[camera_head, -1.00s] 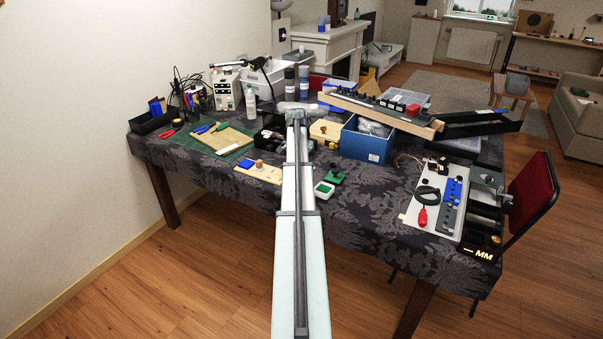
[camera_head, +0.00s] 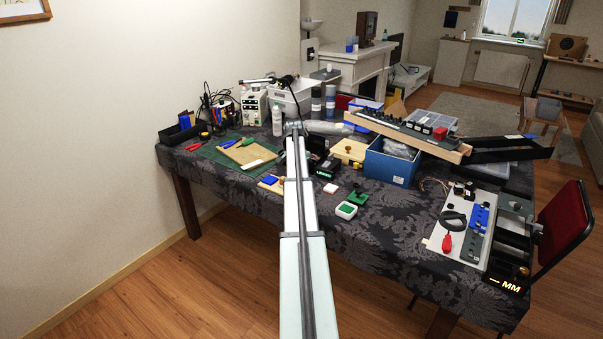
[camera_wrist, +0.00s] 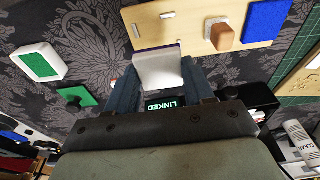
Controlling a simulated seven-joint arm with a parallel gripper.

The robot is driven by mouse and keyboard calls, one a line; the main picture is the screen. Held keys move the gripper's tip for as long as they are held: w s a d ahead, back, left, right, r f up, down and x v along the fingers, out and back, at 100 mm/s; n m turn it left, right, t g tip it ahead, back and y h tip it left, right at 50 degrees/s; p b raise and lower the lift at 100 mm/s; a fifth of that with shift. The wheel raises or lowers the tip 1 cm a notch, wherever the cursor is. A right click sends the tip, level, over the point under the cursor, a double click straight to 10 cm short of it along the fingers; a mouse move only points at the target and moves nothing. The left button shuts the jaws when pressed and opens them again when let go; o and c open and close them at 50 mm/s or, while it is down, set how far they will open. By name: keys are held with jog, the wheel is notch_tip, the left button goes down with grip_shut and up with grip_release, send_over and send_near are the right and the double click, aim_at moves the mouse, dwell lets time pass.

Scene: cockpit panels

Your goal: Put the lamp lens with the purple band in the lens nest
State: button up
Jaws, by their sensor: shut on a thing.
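My gripper (camera_wrist: 160,80) is shut on a white, square-faced lamp lens (camera_wrist: 158,70). A thin purple band shows along the lens's far edge. The lens is held in front of a pale wooden board (camera_wrist: 190,22); I cannot tell the gap between them. The board carries small metal pins, a wooden knob (camera_wrist: 222,36) and a blue pad (camera_wrist: 266,22). I cannot tell for sure which part is the lens nest.
A white-rimmed green block (camera_wrist: 38,62) and a green knobbed piece (camera_wrist: 77,96) lie to the left in the wrist view. A dark box reading LINKED (camera_wrist: 166,103) is behind the fingers. A blue bin (camera_head: 390,168) stands farther right.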

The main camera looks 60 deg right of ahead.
jog(key=shift+f, duration=2.85)
jog(key=shift+f, duration=0.2)
jog(key=o, duration=1.5)
jog(key=shift+c, duration=0.2)
jog(key=shift+r, duration=0.2)
jog(key=shift+r, duration=3.3)
